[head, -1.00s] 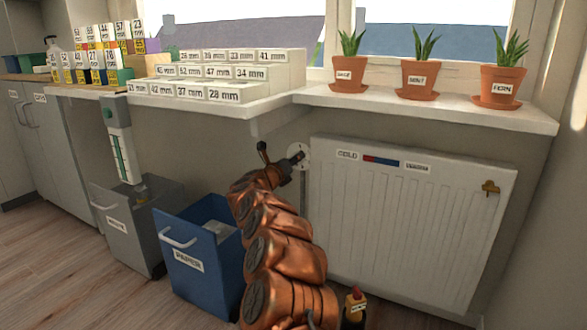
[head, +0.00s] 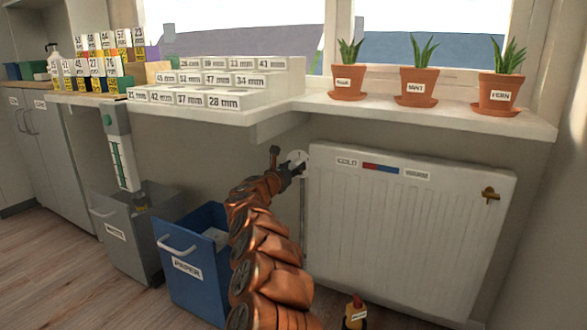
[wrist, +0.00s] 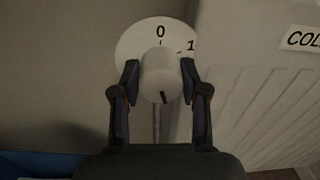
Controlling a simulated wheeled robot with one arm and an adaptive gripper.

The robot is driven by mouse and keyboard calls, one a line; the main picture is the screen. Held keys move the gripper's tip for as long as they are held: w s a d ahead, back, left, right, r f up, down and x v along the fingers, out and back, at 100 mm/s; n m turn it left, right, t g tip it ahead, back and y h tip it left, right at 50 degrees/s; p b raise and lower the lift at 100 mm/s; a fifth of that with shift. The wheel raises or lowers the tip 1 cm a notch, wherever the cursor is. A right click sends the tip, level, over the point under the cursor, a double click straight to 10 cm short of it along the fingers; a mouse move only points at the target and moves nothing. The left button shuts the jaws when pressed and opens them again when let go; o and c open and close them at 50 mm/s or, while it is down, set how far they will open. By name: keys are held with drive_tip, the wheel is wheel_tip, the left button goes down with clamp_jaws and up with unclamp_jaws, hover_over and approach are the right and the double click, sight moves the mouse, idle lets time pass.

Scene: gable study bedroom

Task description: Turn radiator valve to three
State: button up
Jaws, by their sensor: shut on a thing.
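The radiator valve shows in the wrist view as a white round knob (wrist: 160,78) in front of a white dial disc (wrist: 137,38). The dial shows 0 at the top and 1 to its right; its other numbers are hidden. A dark line marks the lower front of the knob. My gripper (wrist: 160,82) has one finger on each side of the knob and is shut on it. In the head view, my gripper (head: 285,168) is at the dial (head: 298,158) beside the radiator's upper left corner, and the knob is mostly hidden.
The white radiator (head: 400,230) stands right of the valve, with a COLD label. Above is a sill (head: 440,115) with three potted plants. A blue paper bin (head: 190,275) and a grey bin (head: 130,245) stand at left. A small red-topped object (head: 355,312) is low by my arm.

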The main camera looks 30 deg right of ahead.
sight(293, 168)
idle(0.3)
drive_tip(key=o, duration=1.1)
drive_tip(key=shift+o, duration=0.2)
drive_tip(key=shift+a, duration=0.1)
drive_tip(key=shift+v, duration=1.85)
drive_tip(key=v, duration=0.8)
drive_tip(key=shift+a, duration=0.1)
